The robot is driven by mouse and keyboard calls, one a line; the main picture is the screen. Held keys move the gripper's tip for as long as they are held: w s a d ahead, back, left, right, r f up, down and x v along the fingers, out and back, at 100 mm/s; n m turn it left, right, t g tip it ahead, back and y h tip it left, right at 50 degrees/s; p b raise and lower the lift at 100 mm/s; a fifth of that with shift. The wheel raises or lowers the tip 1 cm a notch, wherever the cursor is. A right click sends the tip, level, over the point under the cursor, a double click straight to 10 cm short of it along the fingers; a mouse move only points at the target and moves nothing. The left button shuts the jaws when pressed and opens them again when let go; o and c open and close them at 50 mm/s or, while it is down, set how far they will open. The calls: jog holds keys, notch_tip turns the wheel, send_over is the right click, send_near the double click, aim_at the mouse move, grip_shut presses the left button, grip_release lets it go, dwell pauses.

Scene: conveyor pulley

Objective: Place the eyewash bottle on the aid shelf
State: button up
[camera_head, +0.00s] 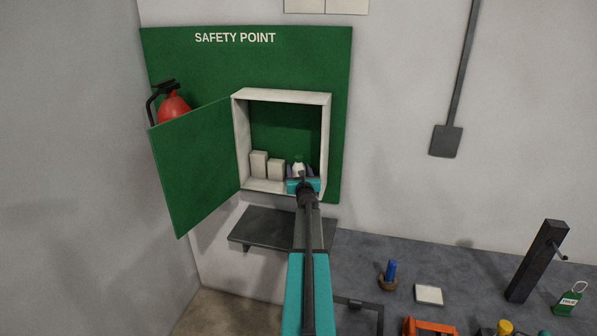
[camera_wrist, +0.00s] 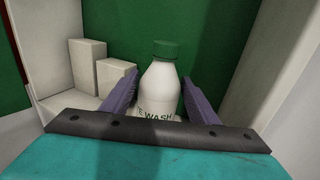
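The eyewash bottle (camera_head: 298,169), white with a green cap, is upright inside the open white wall cabinet (camera_head: 239,140), near its right side. In the wrist view the bottle (camera_wrist: 160,88) is between the two purple fingers of my gripper (camera_wrist: 161,88), with part of its "WASH" label showing. Narrow gaps show between the fingers and the bottle, so my gripper (camera_head: 300,172) looks open around it. The bottle's base is hidden behind my gripper, so its contact with the cabinet floor cannot be seen. Which surface is the aid shelf is not labelled.
Two pale boxes (camera_head: 259,164) (camera_head: 276,169) stand left of the bottle. The green cabinet door (camera_head: 195,165) hangs open to the left, near a red extinguisher (camera_head: 173,107). A dark ledge (camera_head: 265,228) is below. Several items lie on the grey bench (camera_head: 400,262) at right.

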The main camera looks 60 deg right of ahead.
jog(key=shift+o, duration=0.5)
jog(key=shift+r+p, duration=0.25)
jog(key=shift+p, duration=0.1)
jog(key=shift+s+a+f+b, duration=0.2)
jog(key=shift+s+a+b, duration=0.2)
jog(key=shift+a+b, duration=0.15)
jog(key=b+v, duration=0.4)
jog(key=v, duration=0.6)
jog(key=shift+s+a, duration=0.2)
jog(key=shift+s, duration=0.05)
jog(key=shift+r, duration=0.1)
